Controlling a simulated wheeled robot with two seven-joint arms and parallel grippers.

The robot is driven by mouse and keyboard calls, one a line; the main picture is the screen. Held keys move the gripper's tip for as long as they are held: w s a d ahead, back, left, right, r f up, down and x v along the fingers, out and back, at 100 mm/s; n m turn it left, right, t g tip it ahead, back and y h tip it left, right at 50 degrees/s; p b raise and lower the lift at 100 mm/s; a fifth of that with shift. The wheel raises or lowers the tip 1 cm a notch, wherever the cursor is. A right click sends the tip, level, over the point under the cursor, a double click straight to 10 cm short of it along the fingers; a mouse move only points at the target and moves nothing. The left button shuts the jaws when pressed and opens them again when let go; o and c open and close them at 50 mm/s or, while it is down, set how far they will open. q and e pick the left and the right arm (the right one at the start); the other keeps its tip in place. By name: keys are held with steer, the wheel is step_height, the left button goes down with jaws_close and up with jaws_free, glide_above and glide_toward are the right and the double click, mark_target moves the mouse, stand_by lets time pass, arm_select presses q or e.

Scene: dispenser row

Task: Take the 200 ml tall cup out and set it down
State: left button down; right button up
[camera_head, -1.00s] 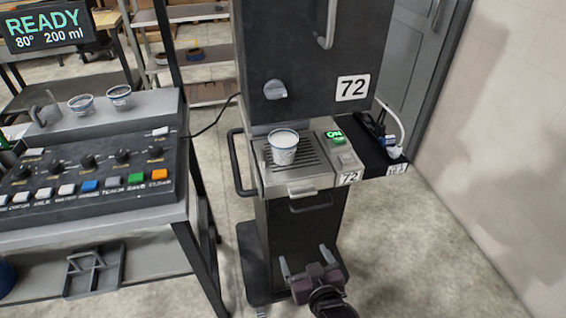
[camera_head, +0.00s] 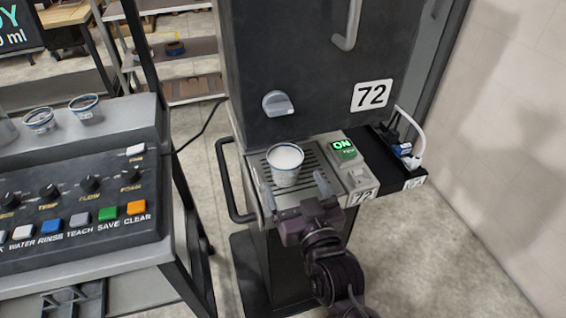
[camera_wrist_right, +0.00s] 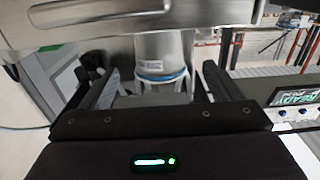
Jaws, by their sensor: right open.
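A white cup (camera_head: 285,168) with a blue band stands upright on the slotted drip tray (camera_head: 318,160) of the dispenser marked 72. Its top looks white; I cannot tell if that is liquid or the inside. My right gripper (camera_head: 293,184) is open at the front of the tray, its two fingers pointing toward the cup, one to each side of its lower front. In the right wrist view the cup (camera_wrist_right: 160,58) shows beyond and between the open fingers (camera_wrist_right: 160,86), with no clear contact. My left gripper is not in view.
A knob (camera_head: 278,103) and a handle (camera_head: 347,28) project from the dispenser above the tray. A lit green ON switch (camera_head: 343,147) is to the right. A control panel (camera_head: 75,190) with buttons stands left, with two cups (camera_head: 86,108) on its ledge.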

mark_target(290, 175)
steer(key=shift+p+x, duration=0.3)
steer(key=shift+x, duration=0.7)
steer(key=x, duration=0.2)
steer(key=shift+w+a+f, duration=0.1)
steer(key=shift+w+f, duration=0.1)
steer(key=shift+w, duration=0.2)
steer(key=shift+w+a+f+p, duration=0.1)
steer(key=shift+w+p, duration=0.2)
steer(key=shift+w, duration=0.2)
steer(key=c, duration=1.3)
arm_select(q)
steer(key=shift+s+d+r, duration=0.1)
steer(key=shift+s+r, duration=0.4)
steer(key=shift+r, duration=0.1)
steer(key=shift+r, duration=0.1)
